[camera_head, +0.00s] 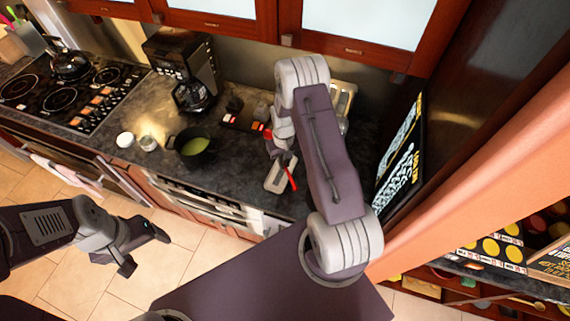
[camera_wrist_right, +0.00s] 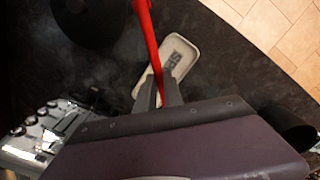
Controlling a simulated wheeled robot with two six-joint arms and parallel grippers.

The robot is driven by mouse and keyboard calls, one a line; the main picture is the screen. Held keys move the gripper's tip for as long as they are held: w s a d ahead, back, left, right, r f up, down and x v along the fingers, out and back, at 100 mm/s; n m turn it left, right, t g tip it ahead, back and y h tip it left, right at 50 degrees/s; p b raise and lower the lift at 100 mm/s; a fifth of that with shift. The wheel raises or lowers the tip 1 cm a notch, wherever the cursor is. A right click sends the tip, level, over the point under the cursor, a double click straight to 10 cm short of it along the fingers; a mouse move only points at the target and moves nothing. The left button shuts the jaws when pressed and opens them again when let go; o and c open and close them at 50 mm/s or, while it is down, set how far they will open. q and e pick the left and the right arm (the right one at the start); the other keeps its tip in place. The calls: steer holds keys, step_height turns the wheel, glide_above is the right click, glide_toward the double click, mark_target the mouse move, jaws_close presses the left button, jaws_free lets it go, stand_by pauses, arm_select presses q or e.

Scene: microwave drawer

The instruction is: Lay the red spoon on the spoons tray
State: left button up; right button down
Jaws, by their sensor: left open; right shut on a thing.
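The red spoon (camera_wrist_right: 149,40) is held between the fingers of my right gripper (camera_wrist_right: 161,92), which is shut on it. In the head view the spoon's red handle (camera_head: 291,181) shows below the right gripper (camera_head: 283,158), over the spoons tray. The spoons tray (camera_head: 276,178) is a pale, oblong dish on the dark counter near its front edge. In the right wrist view the tray (camera_wrist_right: 180,57) shows dark lettering, partly hidden by the spoon and fingers. I cannot tell whether the spoon touches it. My left gripper (camera_head: 144,252) is open and empty, over the floor in front of the counter.
A dark pot (camera_head: 193,147) with green contents stands left of the tray. A coffee maker (camera_head: 184,70) and stove (camera_head: 68,88) are further left. A dark organizer (camera_head: 240,113) with red items lies behind. A black patterned board (camera_head: 400,150) stands at right.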

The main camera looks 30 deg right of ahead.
steer(key=shift+s, duration=0.25)
steer(key=shift+s+f+b, duration=0.1)
steer(key=shift+f+b, duration=0.15)
steer(key=shift+b, duration=0.15)
step_height(320, 180, down, 8)
steer(key=b, duration=0.6)
steer(key=shift+b, duration=0.3)
arm_select(q)
step_height(320, 180, down, 7)
steer(key=shift+s, duration=0.2)
arm_select(e)
steer(key=shift+w, duration=0.2)
arm_select(q)
steer(key=shift+f, duration=0.1)
steer(key=shift+s, duration=0.1)
arm_select(e)
steer(key=c, duration=1.1)
jaws_free()
steer(key=shift+s, duration=0.1)
steer(key=shift+c, duration=0.2)
steer(key=o, duration=0.6)
steer(key=shift+c, duration=0.2)
